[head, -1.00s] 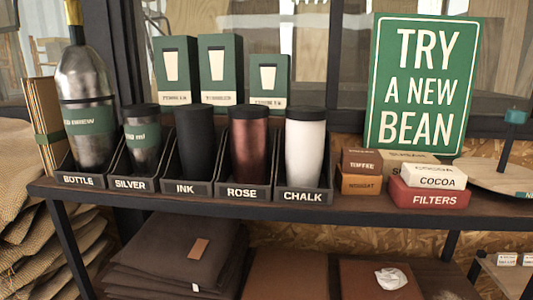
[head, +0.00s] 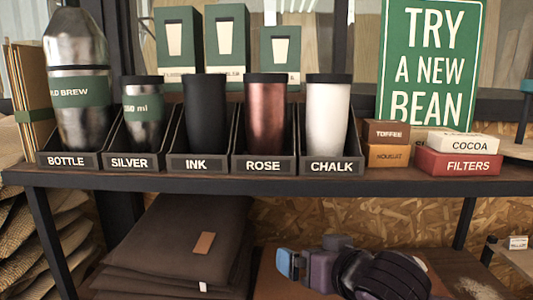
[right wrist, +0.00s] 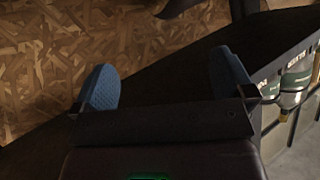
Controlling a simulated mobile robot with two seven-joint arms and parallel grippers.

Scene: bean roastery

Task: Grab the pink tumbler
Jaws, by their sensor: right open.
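The pink tumbler (head: 265,116) is metallic rose with a black lid. It stands upright in the holder labelled ROSE (head: 263,164), between the black tumbler (head: 204,118) in INK and the white tumbler (head: 328,120) in CHALK. My right gripper (head: 288,263) is below the shelf in the head view, in front of the lower level and apart from the tumbler. In the right wrist view its blue fingers (right wrist: 165,80) are spread with nothing between them. The pink tumbler cannot be made out there. My left gripper is not in view.
The dark shelf (head: 400,188) also holds a silver tumbler (head: 143,122), a bottle (head: 82,110), and small boxes, including COCOA (head: 464,143) and FILTERS (head: 457,162). Green boxes (head: 227,45) stand behind. Folded brown cloth (head: 180,245) lies on the lower level.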

